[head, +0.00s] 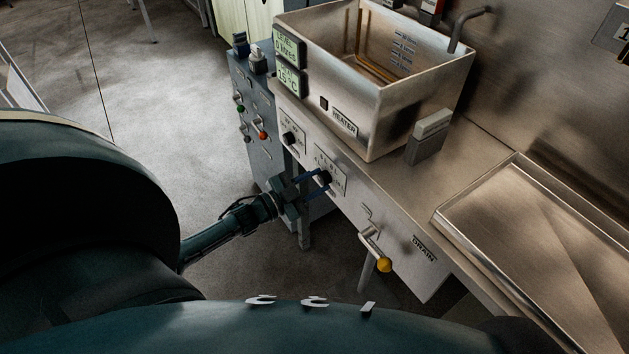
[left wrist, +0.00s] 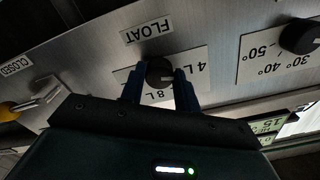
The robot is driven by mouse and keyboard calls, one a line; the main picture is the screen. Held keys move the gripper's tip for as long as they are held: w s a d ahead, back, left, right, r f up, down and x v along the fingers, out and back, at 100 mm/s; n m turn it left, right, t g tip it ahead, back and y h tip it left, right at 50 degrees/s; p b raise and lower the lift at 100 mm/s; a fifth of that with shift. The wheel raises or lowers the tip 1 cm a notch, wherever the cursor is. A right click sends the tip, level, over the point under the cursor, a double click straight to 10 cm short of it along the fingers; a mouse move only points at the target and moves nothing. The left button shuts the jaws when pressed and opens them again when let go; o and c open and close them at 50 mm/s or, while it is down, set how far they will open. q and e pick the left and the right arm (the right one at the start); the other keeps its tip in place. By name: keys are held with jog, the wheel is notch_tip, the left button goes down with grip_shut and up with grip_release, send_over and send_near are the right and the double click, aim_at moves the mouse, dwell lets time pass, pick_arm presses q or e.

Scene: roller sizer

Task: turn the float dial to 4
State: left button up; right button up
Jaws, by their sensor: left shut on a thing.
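In the left wrist view, which shows the panel upside down, the pale mark is on the knob's side toward the 4 L lettering. My left gripper (left wrist: 159,88) has its two blue fingers on either side of the knob and is shut on it. In the head view, my left gripper (head: 318,181) reaches the panel front, and its fingers partly hide the dial (head: 325,176). My right gripper is not in view.
A second black knob (head: 289,139) with a temperature scale sits left of the float dial. A drain lever with a yellow ball (head: 383,265) sticks out at lower right. The metal tank (head: 420,110) stands above, and a shallow tray (head: 515,160) lies to the right.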

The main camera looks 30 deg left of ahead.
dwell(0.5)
pick_arm(q)
jog(key=o, duration=1)
jog(key=shift+c, duration=0.2)
jog(key=v, duration=1.3)
jog(key=shift+s, duration=0.1)
